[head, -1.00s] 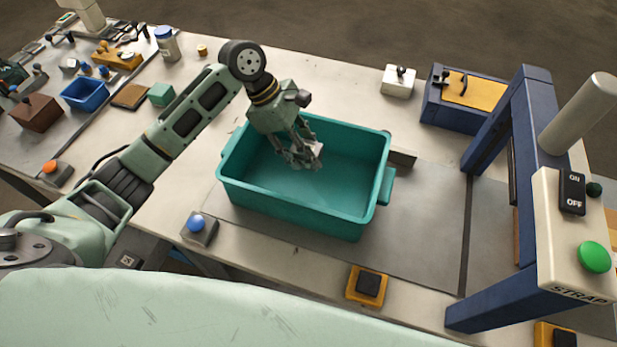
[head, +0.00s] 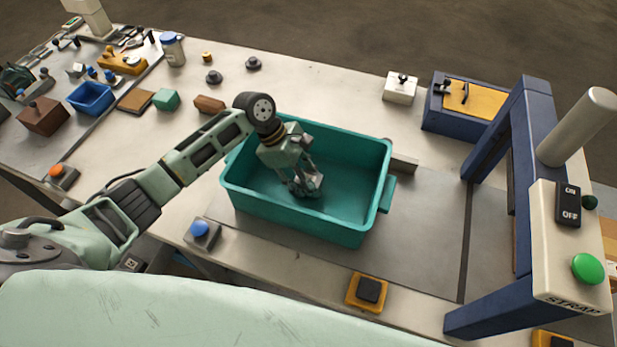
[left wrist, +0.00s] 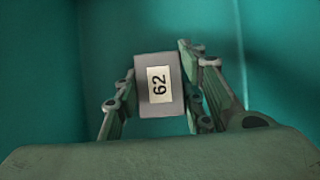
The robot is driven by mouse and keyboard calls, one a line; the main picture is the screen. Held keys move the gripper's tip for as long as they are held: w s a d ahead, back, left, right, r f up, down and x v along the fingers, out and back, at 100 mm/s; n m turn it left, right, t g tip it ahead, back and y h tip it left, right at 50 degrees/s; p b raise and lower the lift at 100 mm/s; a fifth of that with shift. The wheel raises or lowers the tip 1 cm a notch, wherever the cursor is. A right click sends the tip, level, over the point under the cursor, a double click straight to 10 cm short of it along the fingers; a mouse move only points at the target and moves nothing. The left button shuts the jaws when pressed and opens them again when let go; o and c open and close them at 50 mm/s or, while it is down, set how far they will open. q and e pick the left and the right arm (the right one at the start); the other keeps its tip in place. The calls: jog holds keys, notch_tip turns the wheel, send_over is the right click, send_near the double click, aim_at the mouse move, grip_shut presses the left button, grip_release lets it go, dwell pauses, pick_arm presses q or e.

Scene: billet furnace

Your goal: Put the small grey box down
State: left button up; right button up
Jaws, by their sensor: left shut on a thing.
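The small grey box (left wrist: 143,100) with a pale label reading 62 shows between the fingers in the left wrist view. My left gripper (left wrist: 158,88) is shut on it. In the head view my left gripper (head: 306,190) points down inside the teal bin (head: 300,218), low near its floor, and the fingers mostly hide the box. Whether the box touches the floor of the bin I cannot tell. My right gripper is in neither view.
A blue strapping frame (head: 535,130) with an ON/OFF switch and green button (head: 588,269) stands at the right. A blue button (head: 199,229) and yellow-based button (head: 368,290) lie along the front edge. A blue tray (head: 90,96) sits at the left.

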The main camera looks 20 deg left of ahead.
pick_arm(q)
jog(key=o, duration=1.3)
jog(key=shift+o, duration=0.2)
jog(key=b+v, duration=0.2)
jog(key=v, duration=1)
jog(key=shift+r, duration=0.1)
